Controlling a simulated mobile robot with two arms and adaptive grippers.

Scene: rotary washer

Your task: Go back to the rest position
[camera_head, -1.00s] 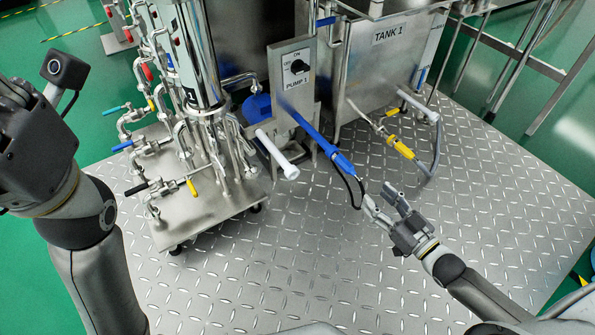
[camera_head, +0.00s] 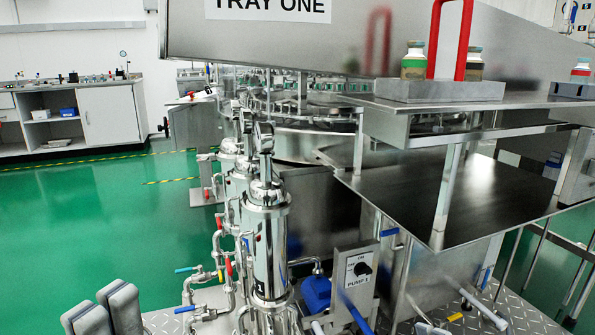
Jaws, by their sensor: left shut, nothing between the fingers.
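My left gripper (camera_head: 100,303) shows at the bottom left edge of the head view. Only its grey padded fingers are visible, pointing up, with nothing between them; the rest of that arm is below the picture. It is shut and empty, in front of the green floor and left of the pipework. My right gripper and arm are out of view.
A steel filter column with pipes and valves (camera_head: 265,240) stands at centre, beside the pump 1 panel (camera_head: 355,280). A steel table (camera_head: 470,200) and a tray with bottles (camera_head: 440,91) are on the right. Green floor (camera_head: 80,220) is open at left.

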